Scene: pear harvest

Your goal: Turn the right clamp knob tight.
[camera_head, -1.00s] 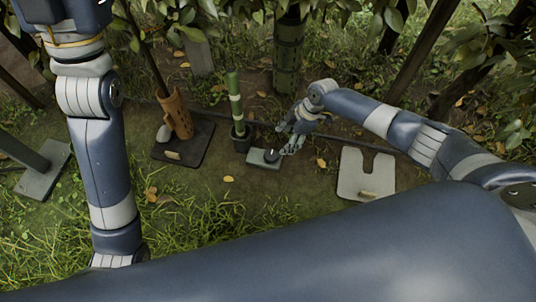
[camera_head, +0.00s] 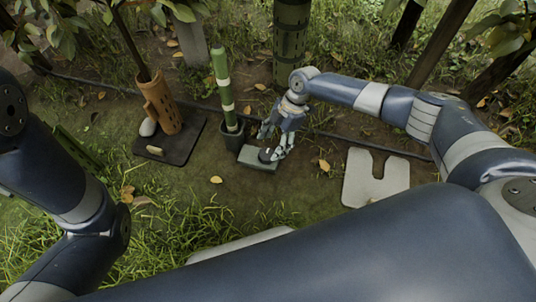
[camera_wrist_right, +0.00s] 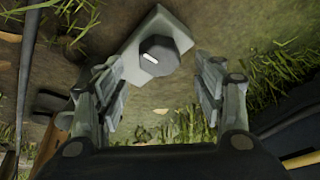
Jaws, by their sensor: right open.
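The right clamp knob (camera_wrist_right: 158,56) is a dark, faceted round knob with a white mark on its top, on a pale grey block (camera_wrist_right: 128,40). In the head view the knob (camera_head: 266,155) sits on the small grey block (camera_head: 258,165), partly covered by my right gripper (camera_head: 273,152). In the wrist view my right gripper (camera_wrist_right: 160,85) is open, with one finger on each side below the knob in the picture and a gap around it. I cannot tell whether a finger touches the knob. My left arm shows at the left, but its gripper is out of view.
A green bamboo stalk (camera_head: 223,88) stands in a dark pot (camera_head: 232,138) close beside the block. A brown perforated tube (camera_head: 161,105) stands on a dark mat (camera_head: 180,147) to the left. A pale notched plate (camera_head: 356,185) lies to the right. Grass is in front.

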